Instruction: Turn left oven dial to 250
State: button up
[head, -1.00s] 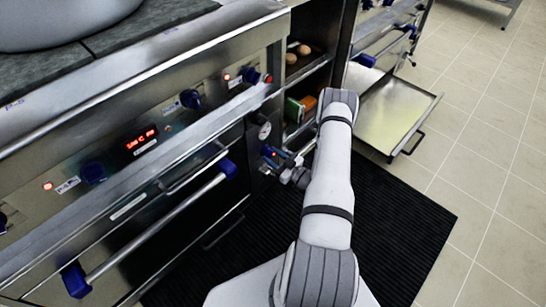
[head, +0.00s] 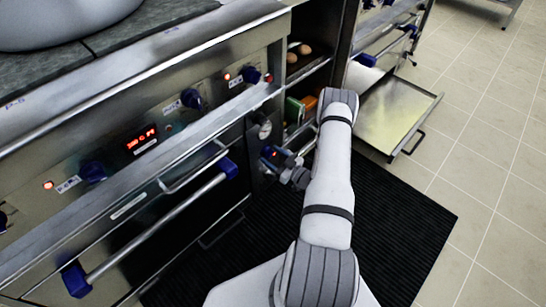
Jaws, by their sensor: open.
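Several blue dials sit on the steel front panel (head: 120,140): one at the lower left (head: 93,172), one in the middle (head: 190,98) and one at the right (head: 251,75). I cannot tell which is the left oven dial, and their markings are too small to read. A red lit display (head: 141,139) sits between the lower-left and middle dials; its digits are unclear. My gripper (head: 273,156) is open, small in view, low and to the right of these dials, close to the narrow front section below a round gauge (head: 264,130). I cannot tell whether it touches anything.
Steel bar handles with blue ends (head: 155,230) stick out below the panel. An open shelf compartment (head: 305,75) holds round brown items. A shallow metal tray (head: 395,110) juts out at the right. A black mat (head: 400,220) and tiled floor (head: 490,150) are clear.

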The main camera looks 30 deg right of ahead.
jog(key=p+v, duration=0.1)
jog(key=v, duration=0.6)
jog(key=shift+s+d+p, duration=0.2)
jog(key=shift+s+p, duration=0.15)
